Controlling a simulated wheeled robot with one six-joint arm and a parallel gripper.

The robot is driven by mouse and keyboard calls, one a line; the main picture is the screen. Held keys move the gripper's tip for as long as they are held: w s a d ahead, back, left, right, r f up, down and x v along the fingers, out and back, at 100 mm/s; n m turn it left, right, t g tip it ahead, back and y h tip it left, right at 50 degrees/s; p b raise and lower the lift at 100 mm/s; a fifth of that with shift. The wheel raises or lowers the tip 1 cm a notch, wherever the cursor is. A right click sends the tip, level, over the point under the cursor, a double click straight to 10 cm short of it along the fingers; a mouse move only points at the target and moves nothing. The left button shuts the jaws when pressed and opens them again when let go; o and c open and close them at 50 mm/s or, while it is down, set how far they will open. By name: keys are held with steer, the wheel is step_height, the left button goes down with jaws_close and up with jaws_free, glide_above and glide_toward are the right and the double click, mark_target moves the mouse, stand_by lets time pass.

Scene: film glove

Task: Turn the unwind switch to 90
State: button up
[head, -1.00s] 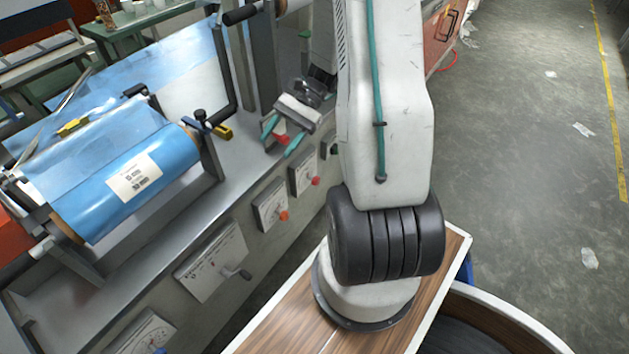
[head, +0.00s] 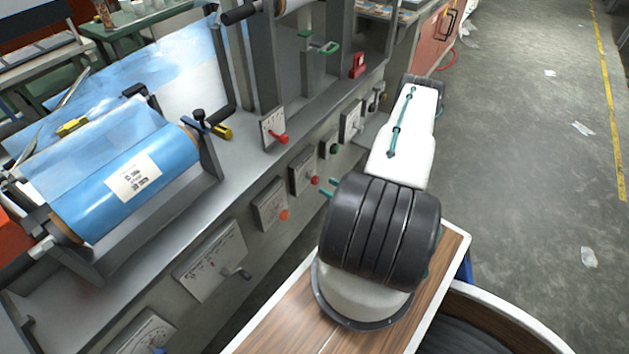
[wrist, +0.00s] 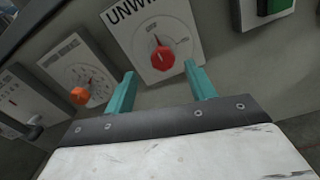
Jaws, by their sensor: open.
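The unwind switch is a red knob (wrist: 162,57) on a white dial plate (wrist: 150,22) lettered "UNWI…", on the machine's grey front panel in the wrist view. The rest of the label is cut off. In the head view a red knob (head: 315,181) shows on its plate just ahead of my fingertips. My gripper (wrist: 160,80) is open and empty, its two teal fingers pointing at the panel, one on each side below the red knob. I cannot tell how far the tips are from it. In the head view only the teal finger ends (head: 329,188) show past my arm.
An orange knob (wrist: 80,95) on another dial plate sits left of the red one. A green button (wrist: 270,6) is at upper right. A blue film roll (head: 125,185) lies at left.

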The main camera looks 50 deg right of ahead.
mark_target(317, 182)
steer(key=shift+w+f+h, duration=0.15)
steer(key=shift+f+h, duration=0.15)
steer(key=w, duration=0.7)
steer(key=shift+w+a, duration=0.1)
steer(key=shift+a, duration=0.1)
steer(key=c, duration=1)
